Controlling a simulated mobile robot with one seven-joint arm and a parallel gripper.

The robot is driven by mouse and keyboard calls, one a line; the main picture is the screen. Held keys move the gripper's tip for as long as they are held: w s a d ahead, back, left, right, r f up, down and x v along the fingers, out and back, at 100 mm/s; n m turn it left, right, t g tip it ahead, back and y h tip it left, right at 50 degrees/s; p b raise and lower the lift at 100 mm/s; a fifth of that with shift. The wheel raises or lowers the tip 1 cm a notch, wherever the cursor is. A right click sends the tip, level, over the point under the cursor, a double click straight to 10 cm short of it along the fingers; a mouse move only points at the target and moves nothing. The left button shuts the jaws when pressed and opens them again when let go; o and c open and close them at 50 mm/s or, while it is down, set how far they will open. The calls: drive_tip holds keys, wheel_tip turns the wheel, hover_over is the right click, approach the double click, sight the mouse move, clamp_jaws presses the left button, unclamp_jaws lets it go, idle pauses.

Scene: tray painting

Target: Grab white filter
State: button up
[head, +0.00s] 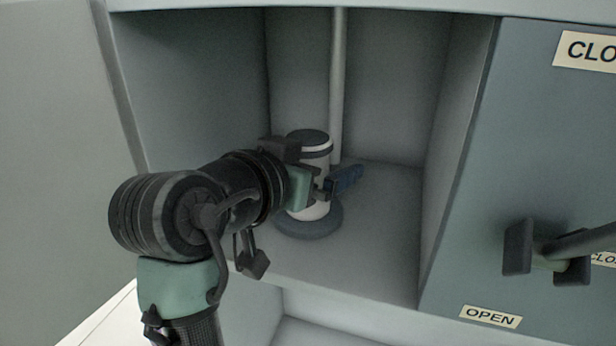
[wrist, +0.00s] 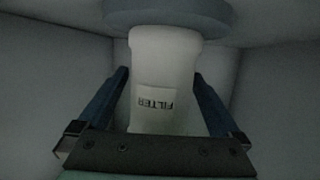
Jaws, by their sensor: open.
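The white filter (head: 317,155) is a white cylinder with a dark cap, upright on a round grey base (head: 309,224) inside an open cabinet compartment. My arm hides part of it in the head view. In the wrist view the filter (wrist: 166,65) appears upside down, with a label reading FILTER. My gripper (head: 330,180) is at the filter's middle. In the wrist view my gripper (wrist: 160,90) is open, with one blue finger on each side of the filter and a visible gap at both sides.
A thin vertical pipe (head: 337,90) stands behind the filter. The compartment walls lie close on the left (head: 190,90) and right (head: 460,110). A grey-green door panel (head: 530,130) with a lever handle (head: 585,243) and an OPEN label (head: 490,317) is at right. The compartment floor (head: 385,220) is clear on the right.

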drive_tip(key=shift+c, duration=0.9)
drive_tip(key=c, duration=1.3)
drive_tip(key=shift+r, duration=0.1)
